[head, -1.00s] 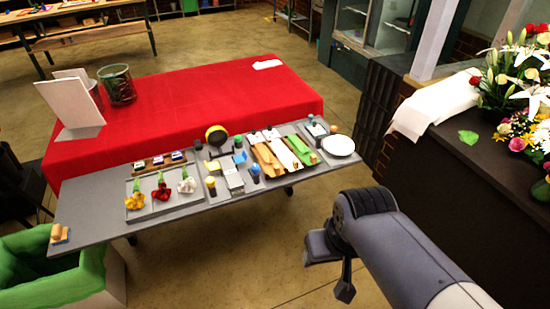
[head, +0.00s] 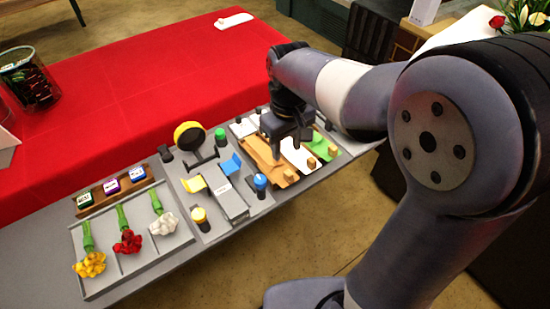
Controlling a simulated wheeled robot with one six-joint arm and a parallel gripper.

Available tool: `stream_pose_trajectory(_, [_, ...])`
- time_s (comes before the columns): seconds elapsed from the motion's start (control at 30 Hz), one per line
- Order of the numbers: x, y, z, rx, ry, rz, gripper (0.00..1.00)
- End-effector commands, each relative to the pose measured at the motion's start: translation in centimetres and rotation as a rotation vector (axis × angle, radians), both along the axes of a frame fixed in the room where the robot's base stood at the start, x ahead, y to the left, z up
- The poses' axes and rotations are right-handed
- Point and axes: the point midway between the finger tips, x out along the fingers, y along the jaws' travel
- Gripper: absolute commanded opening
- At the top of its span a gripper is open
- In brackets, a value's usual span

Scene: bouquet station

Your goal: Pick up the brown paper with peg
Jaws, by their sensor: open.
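The brown paper (head: 259,158) lies leftmost of three papers side by side on the grey table, with a wooden peg (head: 290,175) at its near end. My gripper (head: 287,148) hangs open with its fingers down, above the brown paper and close to the white paper (head: 300,158). It appears empty. The gripper hides part of the brown and white papers. I cannot tell whether a finger touches the paper.
The green paper (head: 320,143) lies right of the white one, each with its own peg. Left of the papers stand a blue-topped post (head: 261,184), a grey block (head: 230,204) and a flower tray (head: 150,259). A red-covered table (head: 150,90) is behind.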

Motion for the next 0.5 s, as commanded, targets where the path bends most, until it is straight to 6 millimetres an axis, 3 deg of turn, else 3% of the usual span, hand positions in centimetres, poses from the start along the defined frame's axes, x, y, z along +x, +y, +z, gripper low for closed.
stream_pose_trajectory(0.2, [-0.1,-0.1,-3.5,-0.002,0.005,-0.001,0.42])
stream_pose_trajectory(0.5, [-0.1,-0.3,-6.3,-0.001,0.005,-0.002,0.42])
